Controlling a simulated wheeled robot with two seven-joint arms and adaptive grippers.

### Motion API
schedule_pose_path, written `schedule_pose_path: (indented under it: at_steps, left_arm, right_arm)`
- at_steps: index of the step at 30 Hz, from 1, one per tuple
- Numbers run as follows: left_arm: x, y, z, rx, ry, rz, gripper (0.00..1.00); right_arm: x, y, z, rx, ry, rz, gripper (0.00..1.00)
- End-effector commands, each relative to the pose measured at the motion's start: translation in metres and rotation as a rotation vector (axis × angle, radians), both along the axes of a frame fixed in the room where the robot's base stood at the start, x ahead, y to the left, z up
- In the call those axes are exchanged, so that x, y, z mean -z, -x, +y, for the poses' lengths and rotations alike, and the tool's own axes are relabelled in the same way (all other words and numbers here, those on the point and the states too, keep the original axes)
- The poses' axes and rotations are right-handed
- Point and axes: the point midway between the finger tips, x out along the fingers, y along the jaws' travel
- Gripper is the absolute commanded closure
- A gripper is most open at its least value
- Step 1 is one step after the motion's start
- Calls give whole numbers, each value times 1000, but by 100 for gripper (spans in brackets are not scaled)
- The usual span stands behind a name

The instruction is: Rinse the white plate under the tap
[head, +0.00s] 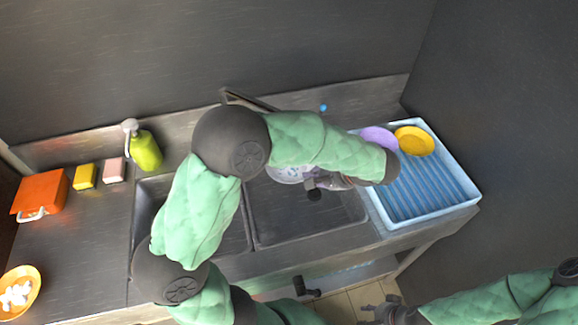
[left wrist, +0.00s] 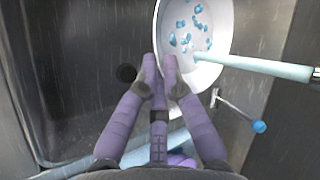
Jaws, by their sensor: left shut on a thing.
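The white plate (left wrist: 222,22) is in my left gripper (left wrist: 162,64), which is shut on its rim in the left wrist view. Blue patches dot the plate's face. A pale blue stream (left wrist: 262,66), which looks like water, comes from the right and meets the plate. A tap lever with a blue end (left wrist: 258,127) is beside it. In the head view only part of the plate (head: 288,174) shows over the sink, beside my left gripper (head: 318,184); my arm hides much of the tap. My right gripper (head: 380,308) is low at the bottom edge, away from the plate.
A blue drying rack (head: 440,190) stands right of the sink with a purple plate (head: 376,137) and a yellow plate (head: 414,141). Left of the sink are a green bottle (head: 146,152), pink sponge (head: 114,170), yellow sponge (head: 85,176), orange box (head: 42,192) and orange bowl (head: 34,278).

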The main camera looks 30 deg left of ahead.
Motion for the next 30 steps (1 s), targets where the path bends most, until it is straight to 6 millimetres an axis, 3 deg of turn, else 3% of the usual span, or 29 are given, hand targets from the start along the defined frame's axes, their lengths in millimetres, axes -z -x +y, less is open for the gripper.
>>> schedule_pose_path:
  at_steps: [11,30]
  left_arm:
    - [0,2,3,1,0,-1,100]
    - [0,44,-5,1,0,0,100]
  right_arm:
    - [1,0,0,0,0,0,61]
    - [1,0,0,0,0,0,61]
